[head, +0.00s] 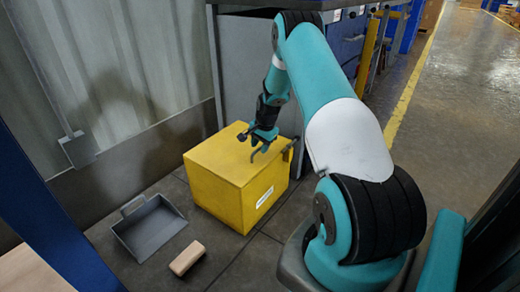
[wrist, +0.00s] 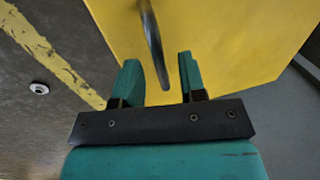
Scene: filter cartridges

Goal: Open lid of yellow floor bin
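The yellow floor bin (head: 217,192) stands on the floor by the wall, with its flat lid (head: 222,152) closed. A dark curved handle (wrist: 152,38) crosses the yellow surface in the wrist view. My gripper (head: 262,146) is over the bin's right part, near the lid's edge. In the wrist view its two teal fingers (wrist: 160,72) are apart, with the handle's lower end between them. Gaps show on both sides of the handle. Whether the fingers reach around its depth is hard to tell.
A grey dustpan (head: 149,228) and a small tan block (head: 187,258) lie on the floor in front of the bin. A grey cabinet (head: 240,70) stands right behind it. A blue post (head: 45,200) rises at the left. Open floor with a yellow line (head: 408,95) is at the right.

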